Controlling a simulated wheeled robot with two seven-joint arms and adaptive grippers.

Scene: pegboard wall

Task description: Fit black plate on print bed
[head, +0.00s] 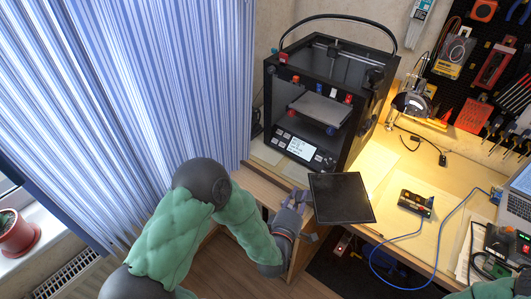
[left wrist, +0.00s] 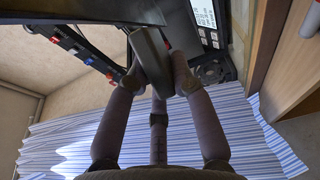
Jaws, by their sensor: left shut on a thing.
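The black plate (head: 342,198) is a flat dark square in the head view, held out over the front edge of the bench, in front of the printer and apart from it. My left gripper (head: 306,208) is shut on the plate at its left edge. In the left wrist view the fingers (left wrist: 155,75) close together, with a grey piece between them. The print bed (head: 320,109) is a grey slab inside the open-fronted black 3D printer (head: 368,118), behind and above the plate. My right gripper is out of view; only a bit of green arm shows at bottom right.
A blue cable (head: 438,235) runs over the bench (head: 395,180) right of the plate, near a small black-and-yellow device (head: 415,203). A lamp (head: 411,103) stands right of the printer. A striped curtain (head: 140,100) hangs at left. The printer front faces free space.

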